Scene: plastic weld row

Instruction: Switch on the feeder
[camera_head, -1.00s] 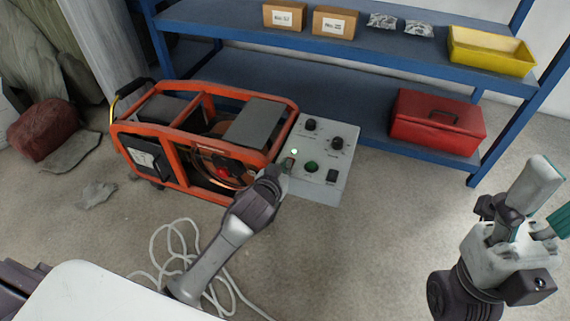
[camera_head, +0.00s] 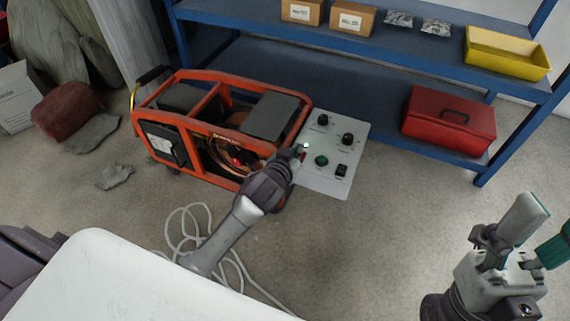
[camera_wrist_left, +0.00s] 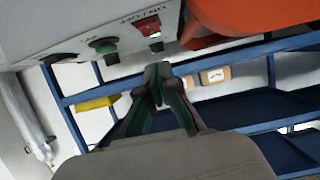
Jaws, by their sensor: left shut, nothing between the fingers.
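The feeder is an orange-framed machine (camera_head: 222,130) on the floor, with a light grey control panel (camera_head: 322,184) at its right. The panel has a lit green lamp (camera_head: 306,146), a green button (camera_head: 321,161), a black switch (camera_head: 341,170) and two black knobs. In the left wrist view a red switch (camera_wrist_left: 149,26) with an ON/OFF label sits beside the green button (camera_wrist_left: 104,46). My left gripper (camera_head: 300,153) is shut and empty at the panel's left edge, partly covering the red switch; contact cannot be told. My right gripper (camera_head: 541,232) is open and empty, far right.
A blue shelf (camera_head: 370,110) stands behind, with a red toolbox (camera_head: 449,123), a yellow bin (camera_head: 507,53) and cardboard boxes (camera_head: 352,19). A white cable (camera_head: 190,222) lies on the floor. A white surface (camera_head: 120,280) fills the lower left. Floor right of the panel is clear.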

